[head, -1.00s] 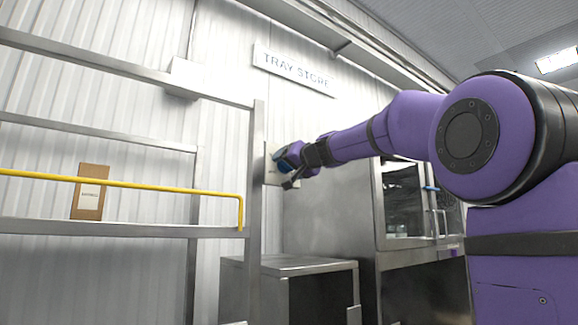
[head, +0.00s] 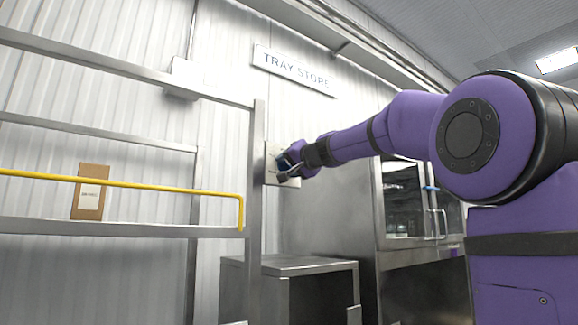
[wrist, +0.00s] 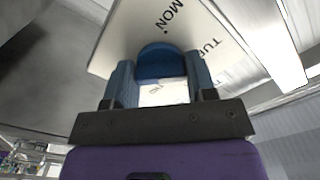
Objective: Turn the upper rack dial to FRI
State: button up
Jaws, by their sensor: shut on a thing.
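The dial (wrist: 161,62) is a rounded blue knob on a pale plate (wrist: 128,38) in the wrist view. The plate carries the printed letters MON near the knob and TU, partly cut off, to the right. My gripper (wrist: 160,78) is shut on the dial, with one blue finger on each side of it. In the head view my gripper (head: 288,164) is at the pale plate (head: 270,160) beside the rack post. The dial is mostly hidden there by my gripper. I see no FRI mark and cannot tell where the dial points.
A metal rack (head: 255,190) with a yellow rail (head: 120,183) and a brown box (head: 90,192) stands at left. A TRAY STORE sign (head: 293,71) hangs above. A low steel cabinet (head: 290,265) and a glass-fronted steel unit (head: 405,205) stand below and right of my gripper.

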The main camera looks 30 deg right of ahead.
jog(key=shift+d+m, duration=0.15)
jog(key=shift+m, duration=16.55)
jog(key=o, duration=0.9)
jog(key=shift+o, duration=0.2)
